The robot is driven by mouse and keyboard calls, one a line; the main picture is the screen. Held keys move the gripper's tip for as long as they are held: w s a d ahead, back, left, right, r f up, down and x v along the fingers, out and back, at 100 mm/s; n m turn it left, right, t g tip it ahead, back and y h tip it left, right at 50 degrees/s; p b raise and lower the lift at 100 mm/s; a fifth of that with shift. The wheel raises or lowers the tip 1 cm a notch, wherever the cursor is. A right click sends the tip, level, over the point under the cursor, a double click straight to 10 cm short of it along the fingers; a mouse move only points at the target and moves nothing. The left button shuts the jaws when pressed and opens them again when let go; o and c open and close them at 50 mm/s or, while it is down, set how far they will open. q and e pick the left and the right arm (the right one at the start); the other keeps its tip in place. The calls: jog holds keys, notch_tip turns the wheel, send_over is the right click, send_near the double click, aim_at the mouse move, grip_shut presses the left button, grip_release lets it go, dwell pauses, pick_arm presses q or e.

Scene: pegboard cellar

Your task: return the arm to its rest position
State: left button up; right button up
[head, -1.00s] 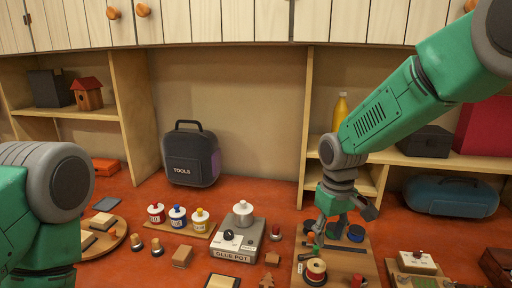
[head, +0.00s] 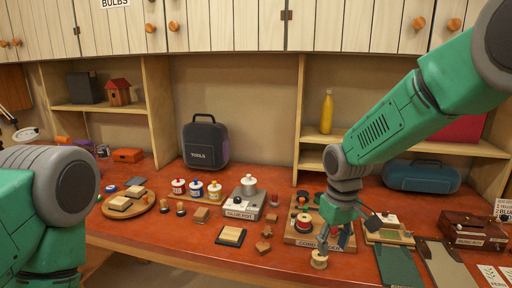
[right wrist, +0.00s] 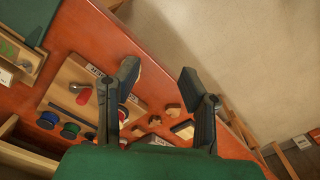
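My right arm comes in from the upper right in the head view. Its gripper (head: 335,246) points down near the front right of the wooden board that holds spools (head: 290,238). In the right wrist view the two fingers of this gripper (right wrist: 158,74) stand wide apart with nothing between them. Bare wall and the table edge show behind the gap. A small pale wooden piece (head: 319,260) shows just below the fingers in the head view; I cannot tell whether they touch it. Only the grey and green upper part of my left arm shows at the left; its gripper is out of the picture.
The red-brown table (head: 200,244) holds a glue pot box (head: 243,205), a round wooden tray (head: 147,206), paint jars and several small wood pieces. A green mat (head: 398,267) lies right of my right gripper. A tools case (head: 205,143) stands behind.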

jog(key=s+d+f+m+b, duration=0.1)
jog(key=s+d+f+b, duration=0.1)
jog(key=s+f, duration=0.5)
jog(key=s+d+f+b, duration=0.1)
jog(key=s+f+b, duration=0.2)
jog(key=f, duration=0.8)
jog(key=s+d+f+m+b, duration=0.15)
jog(key=s+f, duration=0.25)
jog(key=f, duration=0.5)
pick_arm(q)
notch_tip(320, 180, down, 13)
jog(key=b, duration=0.6)
jog(key=shift+w+f, duration=0.2)
jog(key=shift+w, duration=0.1)
pick_arm(e)
jog(key=s+d+f, duration=0.2)
jog(key=s+f, duration=0.1)
jog(key=s, duration=0.3)
jog(key=s+d+f, duration=0.2)
jog(key=s+f, duration=0.2)
jog(key=s, duration=0.3)
jog(key=s+d+f+m, duration=0.1)
jog(key=s+d+f, duration=0.1)
jog(key=s, duration=0.5)
jog(key=shift+s+f+t, duration=0.2)
jog(key=shift+f+t, duration=0.1)
jog(key=shift+f, duration=0.45)
